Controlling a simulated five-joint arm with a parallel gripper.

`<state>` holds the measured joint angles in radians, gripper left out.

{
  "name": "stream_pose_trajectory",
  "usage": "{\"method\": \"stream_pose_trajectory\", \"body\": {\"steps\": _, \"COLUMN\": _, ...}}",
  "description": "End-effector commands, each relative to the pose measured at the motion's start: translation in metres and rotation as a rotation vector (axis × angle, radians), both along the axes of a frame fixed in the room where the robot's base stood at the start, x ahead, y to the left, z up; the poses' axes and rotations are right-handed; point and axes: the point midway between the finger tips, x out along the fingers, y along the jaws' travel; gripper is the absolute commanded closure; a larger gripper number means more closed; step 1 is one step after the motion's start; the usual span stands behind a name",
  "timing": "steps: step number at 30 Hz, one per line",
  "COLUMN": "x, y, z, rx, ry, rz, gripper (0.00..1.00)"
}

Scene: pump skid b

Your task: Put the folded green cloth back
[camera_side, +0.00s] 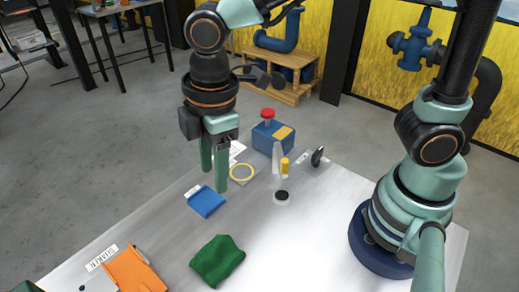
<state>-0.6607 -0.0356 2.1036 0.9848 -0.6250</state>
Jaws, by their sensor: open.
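The green cloth (217,260) lies on the pale metal table (300,240) near its front edge, looking like a rumpled square. My gripper (214,180) points down with its two green fingers apart and nothing between them. It is above the table, behind the cloth in the picture and clear of it. A flat blue item (205,202) lies just below and left of the fingertips. Whether the fingers touch anything is hard to tell, but they look raised. No marked place for the cloth can be made out.
An orange item (132,272) lies front left.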

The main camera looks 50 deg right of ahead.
Motion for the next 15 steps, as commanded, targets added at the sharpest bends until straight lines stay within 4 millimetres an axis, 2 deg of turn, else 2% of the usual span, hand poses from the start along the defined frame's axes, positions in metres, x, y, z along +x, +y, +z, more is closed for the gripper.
{"method": "stream_pose_trajectory", "body": {"steps": 1, "x": 0.01, "y": -0.024, "z": 0.012, "rx": 0.03, "ry": -0.033, "rz": -0.124, "gripper": 0.49}}
{"method": "stream_pose_trajectory", "body": {"steps": 3, "x": 0.018, "y": -0.056, "z": 0.025, "rx": 0.073, "ry": -0.075, "rz": -0.305, "gripper": 0.49}}
{"method": "stream_pose_trajectory", "body": {"steps": 9, "x": 0.023, "y": -0.143, "z": 0.051, "rx": 0.189, "ry": -0.198, "rz": -0.797, "gripper": 0.49}}
{"method": "stream_pose_trajectory", "body": {"steps": 12, "x": 0.018, "y": -0.176, "z": 0.058, "rx": 0.241, "ry": -0.252, "rz": -0.997, "gripper": 0.49}}
{"method": "stream_pose_trajectory", "body": {"steps": 15, "x": 0.013, "y": -0.199, "z": 0.062, "rx": 0.28, "ry": -0.294, "rz": -1.138, "gripper": 0.49}}
